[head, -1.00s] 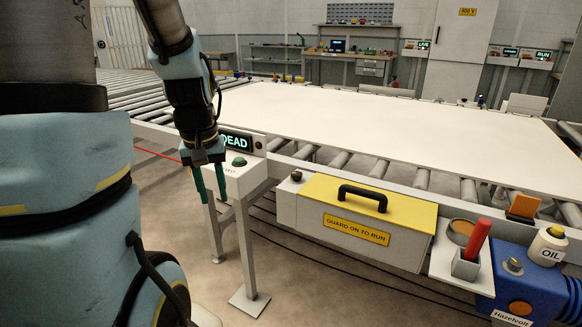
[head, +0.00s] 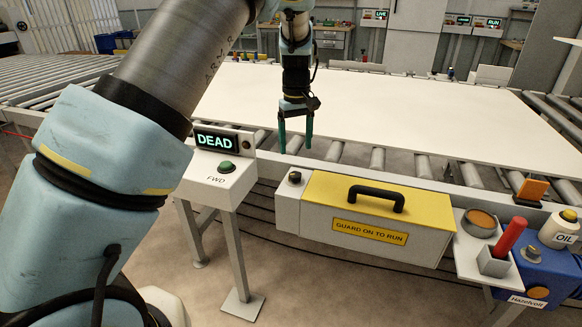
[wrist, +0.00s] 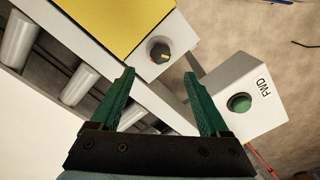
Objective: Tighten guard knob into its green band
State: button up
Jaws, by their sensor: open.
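The guard knob (head: 295,177) is a small dark knob on the grey left end of the guard. The guard cover (head: 375,205) is yellow on top with a black handle. My gripper (head: 295,148) hangs pointing down above the knob, open with green fingers. In the wrist view my gripper (wrist: 158,74) is empty, and the knob lies just beyond and between its fingertips, apart from them.
A post with a green FWD button (head: 226,167) and a lit DEAD sign (head: 215,141) stands left of the guard. At right are a red-handled tool (head: 511,236) in a holder and an oil bottle (head: 560,228). A large white board (head: 400,105) covers the rollers behind.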

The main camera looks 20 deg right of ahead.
aim_at(295, 174)
notch_tip(295, 174, down, 9)
jog(key=shift+f+p, duration=0.1)
jog(key=shift+p, duration=0.75)
grip_shut()
